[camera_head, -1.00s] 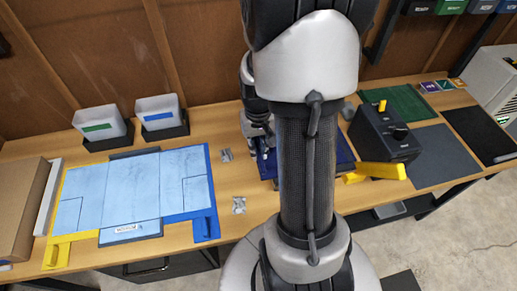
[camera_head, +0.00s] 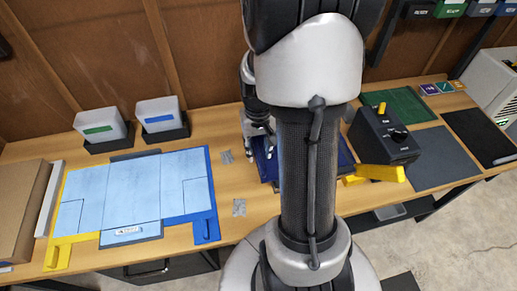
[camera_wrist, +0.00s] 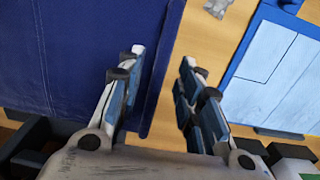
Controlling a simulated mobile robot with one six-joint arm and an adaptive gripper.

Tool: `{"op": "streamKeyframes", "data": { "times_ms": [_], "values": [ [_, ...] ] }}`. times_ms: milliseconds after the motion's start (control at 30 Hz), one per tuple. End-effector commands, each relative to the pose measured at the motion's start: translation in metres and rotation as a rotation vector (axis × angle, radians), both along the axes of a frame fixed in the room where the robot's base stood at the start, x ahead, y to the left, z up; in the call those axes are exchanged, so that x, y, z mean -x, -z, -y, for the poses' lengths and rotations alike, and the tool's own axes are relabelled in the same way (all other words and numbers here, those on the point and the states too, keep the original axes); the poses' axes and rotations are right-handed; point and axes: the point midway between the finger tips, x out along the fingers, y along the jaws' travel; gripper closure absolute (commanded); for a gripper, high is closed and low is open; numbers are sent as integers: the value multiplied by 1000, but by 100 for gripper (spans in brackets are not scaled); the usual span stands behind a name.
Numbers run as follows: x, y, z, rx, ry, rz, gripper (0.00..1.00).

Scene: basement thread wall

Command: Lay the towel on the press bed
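A dark blue cloth, which looks like the towel (camera_head: 263,165), lies mostly behind my arm in the head view. It fills the left of the wrist view (camera_wrist: 75,65), with a straight right edge and stitched seams. My gripper (camera_head: 258,155) is at its left end in the head view. In the wrist view my gripper (camera_wrist: 164,62) is open and empty, its left finger over the cloth's edge and its right finger over bare wood. A black machine (camera_head: 384,138) with a knob and a yellow bar stands right of the cloth. I cannot make out a separate press bed.
A light-blue panelled board (camera_head: 133,192) with yellow and blue edges lies left. Two bins (camera_head: 100,125) (camera_head: 160,115) stand behind it. Green (camera_head: 407,104), grey (camera_head: 440,155) and black (camera_head: 480,135) mats lie right. Small grey pieces (camera_head: 239,207) lie between board and cloth.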

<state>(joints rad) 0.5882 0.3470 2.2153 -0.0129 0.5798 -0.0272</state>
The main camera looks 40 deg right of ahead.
Motion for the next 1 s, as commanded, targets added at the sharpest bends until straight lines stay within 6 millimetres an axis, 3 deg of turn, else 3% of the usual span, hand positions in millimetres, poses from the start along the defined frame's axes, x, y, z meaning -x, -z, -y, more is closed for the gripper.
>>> {"op": "streamKeyframes", "data": {
  "times_ms": [300,667,767,867,1000],
  "values": [
    [-1,-72,0,3,0,4,67],
    [-1,-115,-6,6,-14,10,67],
    [-3,-135,-27,26,-60,44,67],
    [1,-166,-63,53,-143,99,67],
    [22,-205,-120,87,-280,196,67]
  ]
}}
